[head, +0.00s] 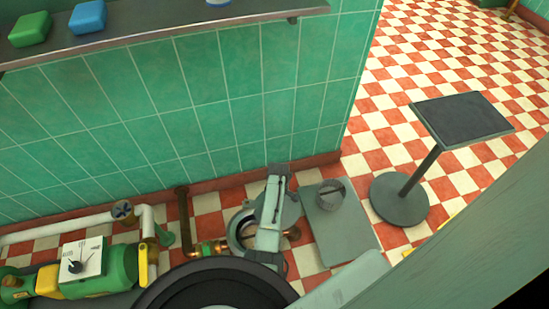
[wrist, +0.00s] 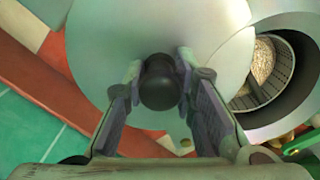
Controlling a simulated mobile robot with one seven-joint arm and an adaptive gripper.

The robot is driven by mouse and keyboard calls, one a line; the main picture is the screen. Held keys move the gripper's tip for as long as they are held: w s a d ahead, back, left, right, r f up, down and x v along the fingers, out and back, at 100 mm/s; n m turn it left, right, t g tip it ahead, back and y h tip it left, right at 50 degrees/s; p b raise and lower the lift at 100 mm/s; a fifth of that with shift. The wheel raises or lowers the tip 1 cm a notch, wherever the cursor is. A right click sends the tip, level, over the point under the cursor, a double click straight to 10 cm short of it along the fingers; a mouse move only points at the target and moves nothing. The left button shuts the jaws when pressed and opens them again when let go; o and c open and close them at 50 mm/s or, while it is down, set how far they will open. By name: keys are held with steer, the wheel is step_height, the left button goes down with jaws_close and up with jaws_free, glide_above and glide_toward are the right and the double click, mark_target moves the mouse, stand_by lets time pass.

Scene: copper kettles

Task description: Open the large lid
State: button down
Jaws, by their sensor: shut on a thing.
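In the wrist view, the large lid (wrist: 110,45) is a smooth silver disc with a black round knob (wrist: 160,90) at its middle. My gripper (wrist: 160,72) is shut on this knob, one finger on each side. The lid sits to the left of a round metal opening (wrist: 301,110), which is partly uncovered. Pale grainy contents (wrist: 263,60) show inside it, beside a perforated dark wall. In the head view, the round vessel rim (head: 236,228) shows to the left of my arm. My arm hides the knob and much of the lid there.
A grey square plate (head: 350,240) with a small round piece on it is to the right. A black-topped stand (head: 460,118) stands farther right. Pipes and a green machine with a dial (head: 82,262) are at left. The tiled wall (head: 230,110) rises close behind.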

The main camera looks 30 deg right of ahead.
steer(key=w+d+n+b, duration=0.1)
steer(key=w+n+b, duration=0.1)
steer(key=w+n, duration=0.1)
steer(key=w+d+n+b, duration=0.1)
steer(key=w+n+b, duration=0.1)
steer(key=shift+w+d+f, duration=0.1)
steer(key=shift+d+f, duration=0.05)
steer(key=shift+d, duration=0.2)
steer(key=shift+w+d+n+b, duration=0.1)
steer(key=shift+w+n+b, duration=0.9)
steer(key=shift+w+n, duration=0.3)
steer(key=c, duration=1.4)
jaws_free()
steer(key=shift+r, duration=0.25)
step_height(320, 180, up, 12)
steer(key=shift+f, duration=0.1)
